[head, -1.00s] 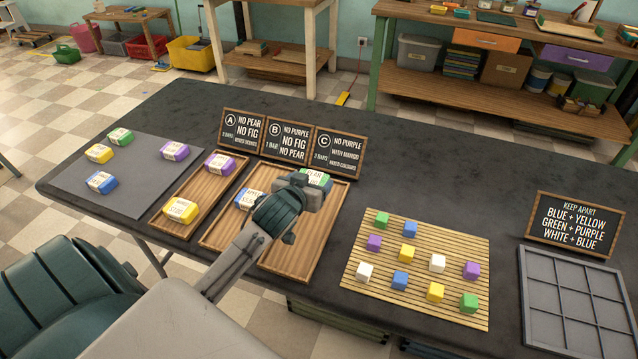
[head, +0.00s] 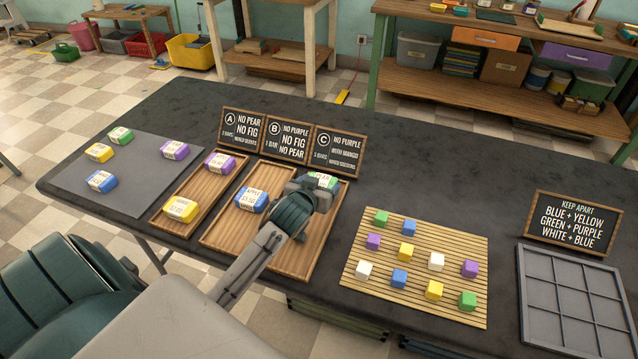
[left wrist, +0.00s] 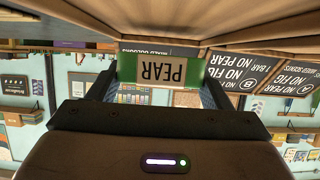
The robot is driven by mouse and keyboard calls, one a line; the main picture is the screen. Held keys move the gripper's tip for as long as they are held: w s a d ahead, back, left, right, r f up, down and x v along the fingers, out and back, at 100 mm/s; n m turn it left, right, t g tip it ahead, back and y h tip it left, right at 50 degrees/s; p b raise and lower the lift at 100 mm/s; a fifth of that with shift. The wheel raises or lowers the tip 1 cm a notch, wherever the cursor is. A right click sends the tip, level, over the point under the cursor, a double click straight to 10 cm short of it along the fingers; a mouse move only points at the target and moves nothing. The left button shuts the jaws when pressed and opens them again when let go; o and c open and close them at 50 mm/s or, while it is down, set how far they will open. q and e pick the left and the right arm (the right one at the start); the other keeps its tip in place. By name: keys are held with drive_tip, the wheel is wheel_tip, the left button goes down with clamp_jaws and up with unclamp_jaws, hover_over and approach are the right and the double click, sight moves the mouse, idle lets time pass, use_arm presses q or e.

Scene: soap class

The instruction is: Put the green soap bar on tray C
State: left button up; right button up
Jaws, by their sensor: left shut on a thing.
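My left gripper (head: 316,188) is shut on a green soap bar (head: 323,179) over the back part of tray C (head: 300,264), the rightmost wooden tray. The head view does not show clearly whether the bar touches the tray. In the left wrist view the green bar (left wrist: 192,70), with its PEAR label upside down, sits between the two fingers. Wood shows close to it at the picture's top. Another green bar (head: 120,136) lies on the grey mat. My right gripper is not in view.
Tray B (head: 222,234) holds a blue bar (head: 251,200). Tray A (head: 200,190) holds a yellow bar (head: 180,209) and a purple bar (head: 220,163). The sign for C (head: 337,150) stands just behind the gripper. A slatted mat (head: 385,286) with coloured cubes lies to the right.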

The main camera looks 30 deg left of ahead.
use_arm(q)
drive_tip(key=shift+f, duration=0.4)
drive_tip(key=o, duration=1.1)
drive_tip(key=shift+s, duration=0.1)
drive_tip(key=shift+f, duration=0.15)
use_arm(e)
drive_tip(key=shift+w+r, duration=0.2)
use_arm(q)
drive_tip(key=shift+r, duration=0.25)
drive_tip(key=v, duration=0.3)
drive_tip(key=shift+s+r, duration=0.2)
drive_tip(key=shift+r, duration=0.2)
drive_tip(key=v, duration=0.7)
drive_tip(key=shift+s+d+r, duration=0.15)
drive_tip(key=shift+s+r, duration=0.05)
drive_tip(key=shift+s, duration=0.1)
drive_tip(key=shift+s+d+r, duration=0.1)
drive_tip(key=shift+s+r, duration=0.1)
drive_tip(key=shift+s, duration=0.15)
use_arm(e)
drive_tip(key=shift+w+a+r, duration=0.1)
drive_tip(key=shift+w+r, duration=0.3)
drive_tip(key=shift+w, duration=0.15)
